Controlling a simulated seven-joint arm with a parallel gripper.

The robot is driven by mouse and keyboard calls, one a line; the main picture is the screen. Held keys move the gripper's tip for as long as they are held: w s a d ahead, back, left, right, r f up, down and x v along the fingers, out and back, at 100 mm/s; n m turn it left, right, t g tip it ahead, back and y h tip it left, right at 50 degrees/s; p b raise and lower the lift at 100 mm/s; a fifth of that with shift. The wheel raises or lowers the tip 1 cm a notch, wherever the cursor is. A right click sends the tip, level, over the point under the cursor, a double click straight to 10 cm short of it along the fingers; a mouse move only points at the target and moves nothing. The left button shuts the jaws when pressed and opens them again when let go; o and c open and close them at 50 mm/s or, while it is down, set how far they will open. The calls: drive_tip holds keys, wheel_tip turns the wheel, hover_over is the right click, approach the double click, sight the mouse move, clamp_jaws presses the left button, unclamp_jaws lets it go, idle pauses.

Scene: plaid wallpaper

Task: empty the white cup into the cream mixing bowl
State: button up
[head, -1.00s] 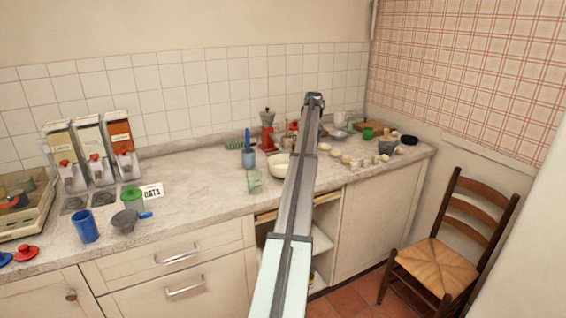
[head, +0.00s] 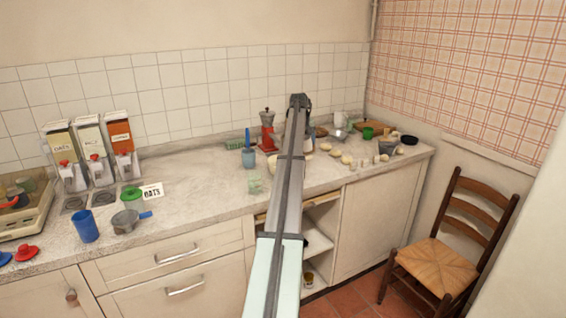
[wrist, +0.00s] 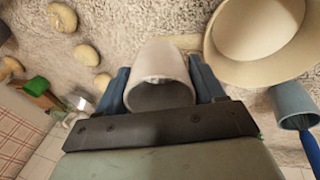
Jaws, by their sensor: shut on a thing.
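In the wrist view the white cup (wrist: 158,62) sits between the two blue fingers of my gripper (wrist: 160,76), which is shut on it. The cup's mouth faces the camera side; its inside is shaded and I cannot tell what is in it. The cream mixing bowl (wrist: 262,72) is at the upper right of the wrist view, beside the cup and apart from it in the picture. In the head view my arm covers most of the bowl and hides the cup.
A blue-grey cup with a blue-handled tool (wrist: 294,106) stands near the bowl. Several round pale rolls (wrist: 88,54) lie on the counter (head: 200,185) to the other side. The counter's left middle is mostly clear.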

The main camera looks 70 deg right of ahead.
drive_tip(key=shift+w+a+r+g+h, duration=0.4)
drive_tip(key=shift+w+a+g+h, duration=0.35)
drive_tip(key=shift+a+g+h, duration=0.15)
drive_tip(key=shift+w+a+f+g+h, duration=0.5)
drive_tip(key=shift+g+h, duration=0.1)
drive_tip(key=shift+h, duration=0.1)
drive_tip(key=shift+w+a+r+g+h, duration=0.15)
drive_tip(key=shift+w+r+g+h, duration=0.15)
drive_tip(key=shift+g+h, duration=0.35)
drive_tip(key=shift+r+n+g+h, duration=0.3)
drive_tip(key=shift+g+h, duration=0.35)
drive_tip(key=shift+h, duration=0.1)
drive_tip(key=shift+f+g+h, duration=0.4)
drive_tip(key=shift+g+h, duration=0.2)
drive_tip(key=shift+r+h, duration=0.1)
drive_tip(key=shift+h, duration=0.2)
drive_tip(key=shift+w+a+r+g+h, duration=0.1)
drive_tip(key=shift+a+g+h, duration=0.05)
drive_tip(key=shift+g+h, duration=0.25)
